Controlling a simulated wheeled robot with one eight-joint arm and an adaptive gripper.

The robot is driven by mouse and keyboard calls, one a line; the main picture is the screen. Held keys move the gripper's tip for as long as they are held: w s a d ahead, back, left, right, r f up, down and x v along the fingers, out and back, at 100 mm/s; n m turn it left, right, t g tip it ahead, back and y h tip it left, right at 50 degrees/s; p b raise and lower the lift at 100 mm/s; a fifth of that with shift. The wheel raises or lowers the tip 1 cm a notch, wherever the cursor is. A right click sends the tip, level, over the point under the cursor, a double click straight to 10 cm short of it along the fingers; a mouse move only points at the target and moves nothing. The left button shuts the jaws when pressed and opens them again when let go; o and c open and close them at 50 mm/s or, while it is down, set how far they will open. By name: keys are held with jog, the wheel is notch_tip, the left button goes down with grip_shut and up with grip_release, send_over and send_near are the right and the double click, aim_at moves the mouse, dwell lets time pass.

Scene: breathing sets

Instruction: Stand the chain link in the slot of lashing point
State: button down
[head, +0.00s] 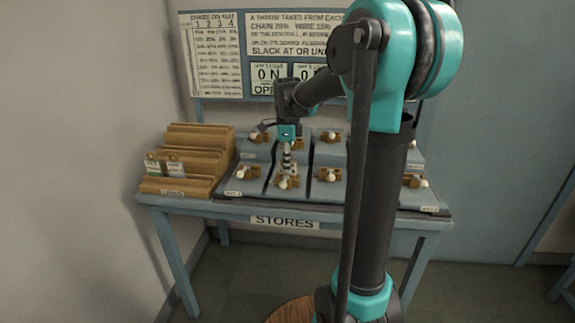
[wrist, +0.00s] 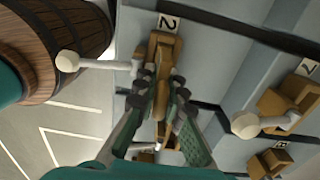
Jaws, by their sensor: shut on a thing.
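In the head view my gripper (head: 288,168) points down over the front row of the stepped blue-grey bench unit, left of centre. The wrist view shows both fingertips (wrist: 162,95) close together around a narrow tan piece, which I take to be the chain link (wrist: 161,105); the fingers hide most of it. A tan lashing point block (wrist: 165,48) lies just beyond the fingertips, by a label "2". A white ball-ended lever (wrist: 95,64) reaches from it to the left. I cannot tell whether the link touches the slot.
More tan blocks with white knobs stand around, such as one at the right (wrist: 288,100). A wooden rack (head: 190,185) with tagged items stands at the table's left end. A barrel (wrist: 60,35) shows in the wrist view. A notice board (head: 215,60) stands behind.

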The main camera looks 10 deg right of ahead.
jog(key=c, duration=1.9)
grip_release()
notch_tip(320, 180, up, 12)
jog(key=shift+r, duration=0.1)
